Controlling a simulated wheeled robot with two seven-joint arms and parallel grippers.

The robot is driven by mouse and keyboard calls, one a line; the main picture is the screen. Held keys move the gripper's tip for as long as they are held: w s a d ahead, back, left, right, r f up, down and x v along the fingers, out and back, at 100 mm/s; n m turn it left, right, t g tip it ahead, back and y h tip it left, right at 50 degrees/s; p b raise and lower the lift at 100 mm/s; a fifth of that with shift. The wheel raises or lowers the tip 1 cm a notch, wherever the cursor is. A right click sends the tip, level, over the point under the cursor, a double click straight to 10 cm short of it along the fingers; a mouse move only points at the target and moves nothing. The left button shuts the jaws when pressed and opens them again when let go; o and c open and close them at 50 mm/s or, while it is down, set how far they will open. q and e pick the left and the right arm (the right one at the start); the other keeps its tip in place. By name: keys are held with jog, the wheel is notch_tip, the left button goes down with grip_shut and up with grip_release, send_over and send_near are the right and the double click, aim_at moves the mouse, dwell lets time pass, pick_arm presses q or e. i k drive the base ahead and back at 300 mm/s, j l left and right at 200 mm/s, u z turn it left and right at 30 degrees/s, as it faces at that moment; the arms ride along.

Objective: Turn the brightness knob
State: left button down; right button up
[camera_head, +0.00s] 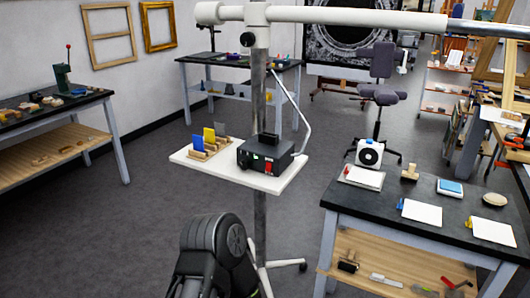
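A black control box (265,156) sits on the right part of a white shelf (225,176) fixed to a stand. Its front carries a red switch (268,166) and a small green light (256,157). A dark round spot at the left of that front may be a knob, but it is too small to tell. A round black knob (247,39) also shows high on the stand, by the white boom. I cannot tell which is the brightness knob. No gripper fingers show; only a black link of my own arm appears at the bottom, in front of the shelf.
The stand's post (260,215) and white boom (350,17) are obstacles. Coloured cards in a wooden holder (208,147) stand left of the box. A black-topped workbench (395,201) with paper and tools is at the right. Floor left of the stand is clear.

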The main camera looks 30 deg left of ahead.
aim_at(244, 165)
jog(key=i+l, duration=0.1)
jog(key=i, duration=0.35)
jog(key=i+l, duration=0.1)
jog(key=i, duration=0.35)
jog(key=i+l+u, duration=0.1)
jog(key=i, duration=0.4)
jog(key=u, duration=2.15)
